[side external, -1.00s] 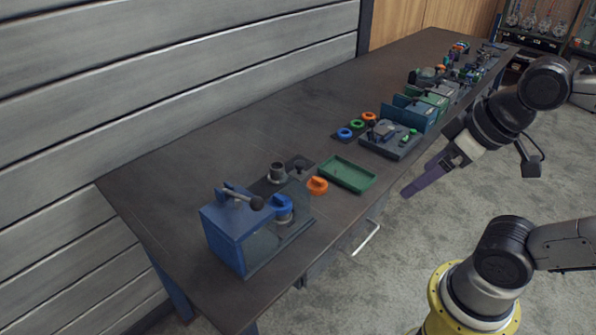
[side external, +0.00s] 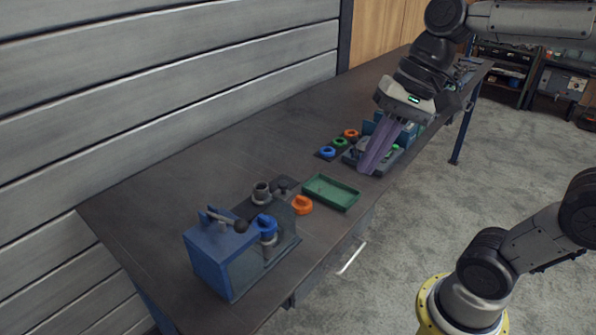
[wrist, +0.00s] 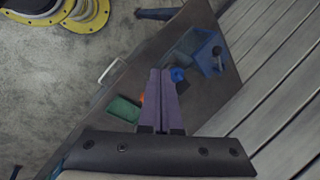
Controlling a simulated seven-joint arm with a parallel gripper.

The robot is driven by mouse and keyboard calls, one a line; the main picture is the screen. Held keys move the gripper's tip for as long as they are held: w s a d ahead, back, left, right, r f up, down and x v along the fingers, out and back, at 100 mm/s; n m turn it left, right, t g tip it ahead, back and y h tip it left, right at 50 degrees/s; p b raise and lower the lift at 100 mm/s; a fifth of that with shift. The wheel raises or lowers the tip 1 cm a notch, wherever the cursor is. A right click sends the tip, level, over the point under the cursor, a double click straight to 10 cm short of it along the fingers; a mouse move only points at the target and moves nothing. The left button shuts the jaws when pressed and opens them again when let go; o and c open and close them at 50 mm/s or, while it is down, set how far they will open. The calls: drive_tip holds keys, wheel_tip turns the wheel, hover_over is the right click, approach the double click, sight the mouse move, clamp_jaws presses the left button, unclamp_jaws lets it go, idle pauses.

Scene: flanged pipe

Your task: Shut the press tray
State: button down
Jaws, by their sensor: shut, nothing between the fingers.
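The press (side external: 222,255) is a blue box with a black-knobbed lever on top, at the near left end of the bench. It also shows in the wrist view (wrist: 207,52). A dark press tray (side external: 282,246) appears to extend from its right side. A grey part with a blue cap (side external: 266,226) stands there against the press. My gripper (side external: 367,170) has long purple fingers, held together and empty. It hangs over the middle of the bench, well apart from the press. In the wrist view the fingers (wrist: 162,72) partly cover the area beside the press.
A green tray (side external: 331,192) and an orange ring (side external: 302,204) lie between press and gripper. A grey cylinder (side external: 261,193) stands behind. Coloured rings (side external: 327,152) lie near my fingers. A drawer handle (side external: 351,258) juts from the front. The bench's back strip is clear.

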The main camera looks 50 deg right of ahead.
drive_tip(key=w+d+m+g+y, duration=0.1)
drive_tip(key=w+d+m+y, duration=0.3)
drive_tip(key=w, duration=0.5)
drive_tip(key=w+d+f+m+y, duration=0.1)
drive_tip(key=w+d+f+m, duration=0.45)
drive_tip(key=w+d, duration=0.3)
drive_tip(key=m, duration=0.2)
approach(286, 190)
wheel_tip(286, 190, down, 4)
drive_tip(key=a, duration=0.2)
drive_tip(key=shift+w+a+r+t, duration=0.1)
drive_tip(key=shift+w+a+t, duration=0.2)
drive_tip(key=shift+w+a, duration=0.15)
